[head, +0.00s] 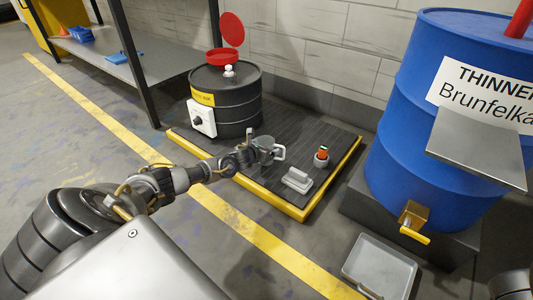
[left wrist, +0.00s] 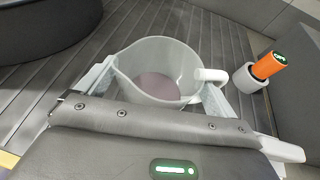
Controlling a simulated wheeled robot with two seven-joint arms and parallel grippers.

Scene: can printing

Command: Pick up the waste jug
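The waste jug (head: 264,146) is a grey, translucent open jug with a handle on its right, over the dark ribbed platform. The left wrist view shows its inside (left wrist: 158,84), with a thin purplish layer at the bottom. My left gripper (head: 254,151) reaches it from the left. In the left wrist view, its fingers (left wrist: 160,100) lie on either side of the jug, very close to its walls. I cannot tell whether they press on it, or whether the jug rests on the platform. My right gripper is not in view.
A black drum (head: 238,105) with an open red lid stands behind the jug. An orange-topped item in a pale holder (head: 320,160) and a grey block (head: 297,181) are to the right. A blue thinner barrel (head: 405,130) stands further right, with a grey tray (head: 380,268) on the floor.

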